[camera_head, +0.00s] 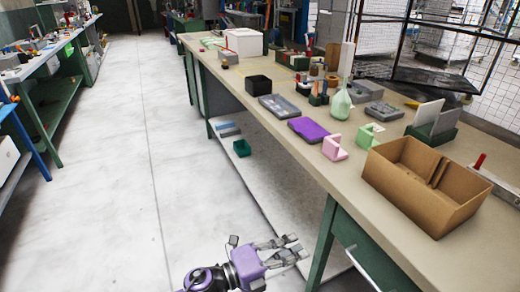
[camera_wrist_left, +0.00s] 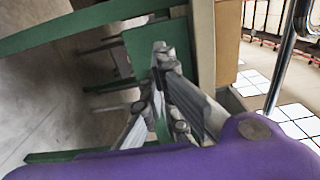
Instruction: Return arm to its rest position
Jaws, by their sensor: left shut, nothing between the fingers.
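My left gripper (camera_head: 293,248) shows at the bottom middle of the head view. It has a purple body and grey fingers, and it is over the floor beside the workbench's near left side. In the left wrist view my left gripper (camera_wrist_left: 158,55) has its fingertips together with nothing between them. It holds no object. The green bench frame shows behind the fingers in that view. My right gripper is in neither view.
The long workbench (camera_head: 290,127) bears a cardboard box (camera_head: 415,190), a purple block (camera_head: 309,130), a pink holder (camera_head: 333,148) and a green bottle (camera_head: 341,104). A green bench leg (camera_head: 322,240) stands close right of the gripper. The floor (camera_head: 120,180) on the left is clear.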

